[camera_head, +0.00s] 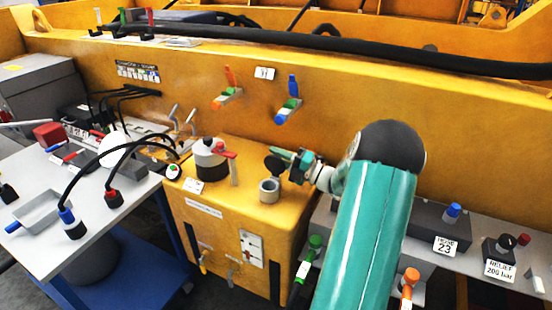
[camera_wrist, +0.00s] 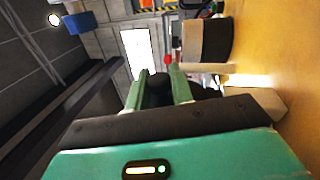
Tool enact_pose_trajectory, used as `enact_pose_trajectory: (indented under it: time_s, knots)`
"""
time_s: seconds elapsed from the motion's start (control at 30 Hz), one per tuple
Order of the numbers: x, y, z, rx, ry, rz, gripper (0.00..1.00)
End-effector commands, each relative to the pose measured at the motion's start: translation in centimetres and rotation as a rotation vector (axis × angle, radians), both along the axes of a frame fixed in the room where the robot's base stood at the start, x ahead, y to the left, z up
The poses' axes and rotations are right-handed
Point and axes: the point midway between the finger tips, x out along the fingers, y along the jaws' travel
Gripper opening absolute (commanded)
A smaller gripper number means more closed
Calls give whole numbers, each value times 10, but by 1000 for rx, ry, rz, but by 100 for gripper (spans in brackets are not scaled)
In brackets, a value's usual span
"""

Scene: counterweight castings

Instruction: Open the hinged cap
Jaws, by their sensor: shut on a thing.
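The hinged cap (camera_head: 274,164) is a dark disc standing tilted up above a short grey filler neck (camera_head: 268,191) on top of the yellow tank (camera_head: 215,208). The neck's mouth shows open in the head view. My gripper (camera_head: 288,157) reaches in from the right, beside the raised cap, and is shut on it. In the wrist view the two green fingers of my gripper (camera_wrist: 160,80) have the dark cap (camera_wrist: 157,90) between them. The hinge itself is too small to make out.
A white and dark container (camera_head: 209,158) and a red-handled valve (camera_head: 230,166) stand left of the neck. The yellow wall (camera_head: 330,130) with two coloured levers rises behind. A grey table (camera_head: 130,210) with cables and connectors is at left. A shelf (camera_head: 425,254) with labelled boxes is at right.

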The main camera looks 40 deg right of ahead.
Motion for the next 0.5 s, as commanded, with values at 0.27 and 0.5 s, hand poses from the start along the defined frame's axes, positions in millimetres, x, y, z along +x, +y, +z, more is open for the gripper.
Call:
enact_pose_trajectory:
  time_s: [0.27, 0.5]
  knots:
    - [0, -4, -2, 56, 21, -2, 0]
    - [0, -5, -2, 61, 23, -2, 0]
